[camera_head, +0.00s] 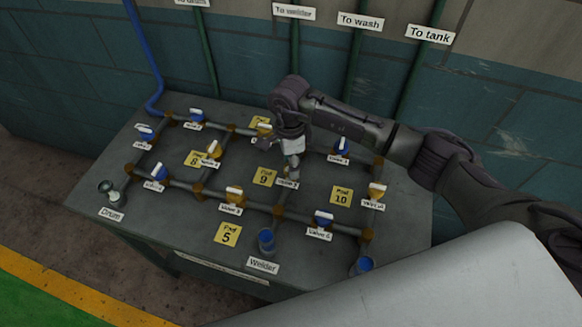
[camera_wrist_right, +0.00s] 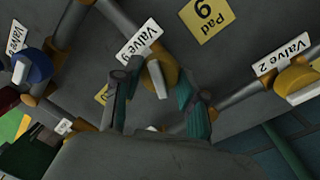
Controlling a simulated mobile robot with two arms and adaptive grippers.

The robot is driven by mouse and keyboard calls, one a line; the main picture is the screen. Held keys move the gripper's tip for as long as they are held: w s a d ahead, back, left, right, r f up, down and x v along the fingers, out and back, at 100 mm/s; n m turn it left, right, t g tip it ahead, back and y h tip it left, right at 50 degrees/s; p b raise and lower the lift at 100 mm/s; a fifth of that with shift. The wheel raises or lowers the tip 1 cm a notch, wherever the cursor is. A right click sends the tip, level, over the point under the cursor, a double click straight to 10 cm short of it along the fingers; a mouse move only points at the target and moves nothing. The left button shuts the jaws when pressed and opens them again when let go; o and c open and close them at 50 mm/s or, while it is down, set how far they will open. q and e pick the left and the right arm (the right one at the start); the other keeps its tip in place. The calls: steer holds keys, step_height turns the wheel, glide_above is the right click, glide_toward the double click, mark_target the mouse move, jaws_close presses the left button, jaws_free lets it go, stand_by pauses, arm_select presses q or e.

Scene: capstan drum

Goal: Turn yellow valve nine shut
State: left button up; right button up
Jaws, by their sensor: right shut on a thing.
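My right gripper (camera_head: 291,160) points down at the table's middle, over the valve nine label (camera_head: 288,184) and beside the yellow Pad 9 tag (camera_head: 264,177). In the head view it hides most of that valve. In the right wrist view, yellow valve nine (camera_wrist_right: 166,60) with its white handle (camera_wrist_right: 157,80) sits between the two fingertips of my right gripper (camera_wrist_right: 160,85). The fingers are shut on the handle. The label (camera_wrist_right: 139,42) is beside the valve, and the Pad 9 tag (camera_wrist_right: 206,14) is above. My left gripper is not in view.
The grey table (camera_head: 140,220) carries a pipe grid with several yellow and blue valves. A yellow valve (camera_wrist_right: 296,80) and a blue valve (camera_wrist_right: 33,66) flank mine in the wrist view. Blue cups (camera_head: 267,241) stand at the front edge. Vertical pipes run up the wall behind.

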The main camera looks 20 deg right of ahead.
steer(key=m+b, duration=0.3)
steer(key=m, duration=0.3)
steer(key=shift+d, duration=0.1)
steer(key=m+b, duration=0.1)
steer(key=m, duration=0.2)
steer(key=shift+m+y+b, duration=0.3)
steer(key=shift+m+b, duration=0.1)
steer(key=shift+m+t+b, duration=0.3)
steer(key=shift+m+b, duration=0.15)
steer(key=shift+m, duration=0.95)
steer(key=shift+r, duration=0.1)
steer(key=o, duration=1.1)
steer(key=shift+o, duration=0.2)
step_height(320, 180, up, 12)
steer(key=shift+d, duration=0.45)
steer(key=shift+w, duration=0.15)
